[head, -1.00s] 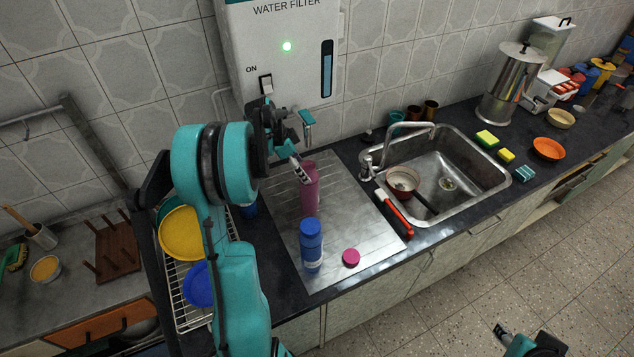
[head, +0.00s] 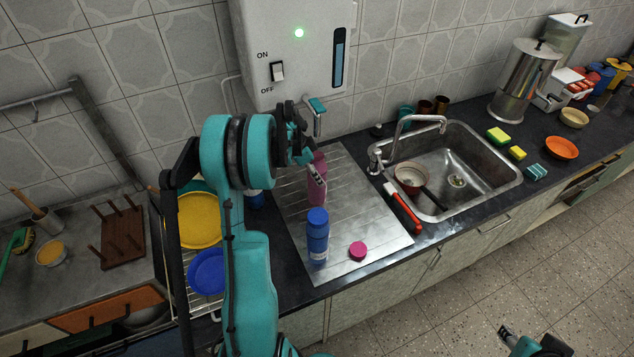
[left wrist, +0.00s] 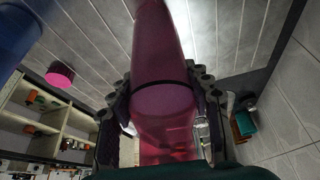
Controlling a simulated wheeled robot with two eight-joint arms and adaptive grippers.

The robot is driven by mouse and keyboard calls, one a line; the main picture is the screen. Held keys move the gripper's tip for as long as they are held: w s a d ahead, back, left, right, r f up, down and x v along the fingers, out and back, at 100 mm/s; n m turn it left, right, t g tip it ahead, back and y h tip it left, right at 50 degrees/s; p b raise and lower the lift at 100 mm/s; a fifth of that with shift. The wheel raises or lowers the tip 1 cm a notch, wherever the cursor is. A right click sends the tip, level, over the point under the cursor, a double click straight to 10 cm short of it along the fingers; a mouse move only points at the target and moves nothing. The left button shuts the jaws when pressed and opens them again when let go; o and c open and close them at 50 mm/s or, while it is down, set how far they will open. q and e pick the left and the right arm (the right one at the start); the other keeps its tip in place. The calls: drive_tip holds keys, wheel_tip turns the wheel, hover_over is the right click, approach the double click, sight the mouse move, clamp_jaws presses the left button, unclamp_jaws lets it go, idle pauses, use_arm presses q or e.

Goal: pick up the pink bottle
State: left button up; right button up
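The pink bottle (head: 316,192) stands on the steel drainboard (head: 360,215), below the water filter's tap. My left gripper (head: 309,165) is at its upper part, and one finger crosses in front of it. In the left wrist view the pink bottle (left wrist: 163,100) lies between the two fingers of my left gripper (left wrist: 160,88). Narrow gaps seem to show beside the bottle, so the fingers look open around it; contact is hard to see. My right gripper (head: 508,336) is partly visible at the bottom edge, away from the counter; its opening is unclear.
A blue bottle (head: 317,238) stands in front of the pink one, with a pink lid (head: 358,250) beside it. The sink (head: 480,165), faucet (head: 412,122) and a red-handled object (head: 403,208) are to the right. The water filter (head: 300,60) hangs close behind.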

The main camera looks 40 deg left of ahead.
use_arm(q)
clamp_jaws()
